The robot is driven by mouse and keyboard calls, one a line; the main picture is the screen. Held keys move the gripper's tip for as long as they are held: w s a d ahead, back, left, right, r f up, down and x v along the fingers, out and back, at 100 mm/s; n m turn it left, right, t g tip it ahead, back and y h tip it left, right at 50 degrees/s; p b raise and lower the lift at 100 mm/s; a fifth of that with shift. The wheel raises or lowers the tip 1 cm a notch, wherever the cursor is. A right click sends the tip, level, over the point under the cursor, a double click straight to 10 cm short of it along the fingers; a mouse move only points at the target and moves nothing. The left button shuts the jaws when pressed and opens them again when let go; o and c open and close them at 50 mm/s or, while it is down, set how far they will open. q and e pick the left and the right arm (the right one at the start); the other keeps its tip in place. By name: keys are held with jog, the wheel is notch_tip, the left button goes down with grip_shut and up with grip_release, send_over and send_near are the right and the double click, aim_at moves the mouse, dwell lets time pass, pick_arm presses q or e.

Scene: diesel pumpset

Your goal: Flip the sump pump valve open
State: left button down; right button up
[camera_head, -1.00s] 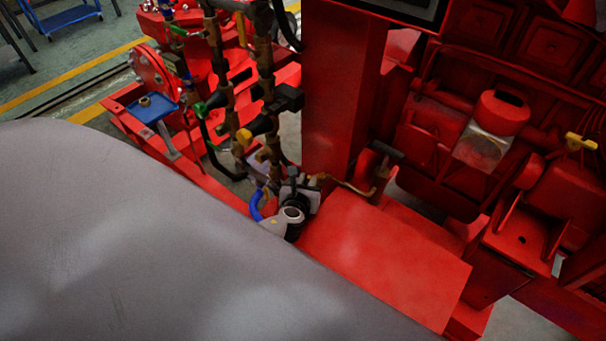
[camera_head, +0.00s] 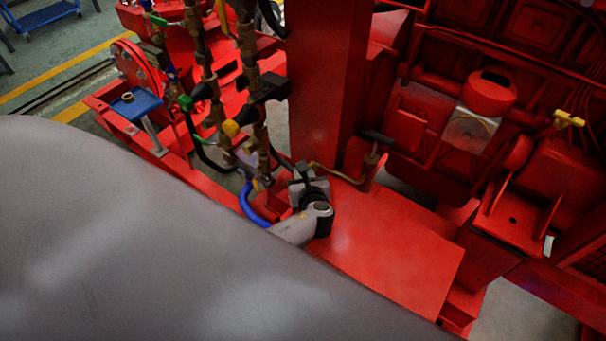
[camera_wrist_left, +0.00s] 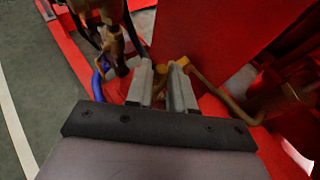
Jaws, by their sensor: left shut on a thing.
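My left gripper (camera_head: 300,175) is low beside the foot of the red column, at the left end of a bent brass pipe (camera_head: 345,181). In the left wrist view its two grey fingers (camera_wrist_left: 163,75) are slightly apart, with a small yellow-brass piece (camera_wrist_left: 161,69) between their tips. This piece looks like the valve's handle, and the gripper is shut on it. The valve body is mostly hidden behind the fingers, so I cannot tell the handle's angle. The brass pipe also shows in the left wrist view (camera_wrist_left: 222,97). My right gripper is not in view.
A red column (camera_head: 328,85) rises just behind the gripper. Upright brass pipes with valves (camera_head: 250,95) and a blue hose (camera_head: 251,207) stand close on its left. A flat red cover (camera_head: 385,245) lies to the right. Red engine parts (camera_head: 470,120) fill the right side.

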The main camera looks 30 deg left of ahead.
pick_arm(q)
jog(key=shift+w+d+r, duration=0.1)
jog(key=shift+w+r, duration=0.05)
jog(key=c, duration=1.1)
grip_release()
jog(key=p+v, duration=0.3)
jog(key=v, duration=0.4)
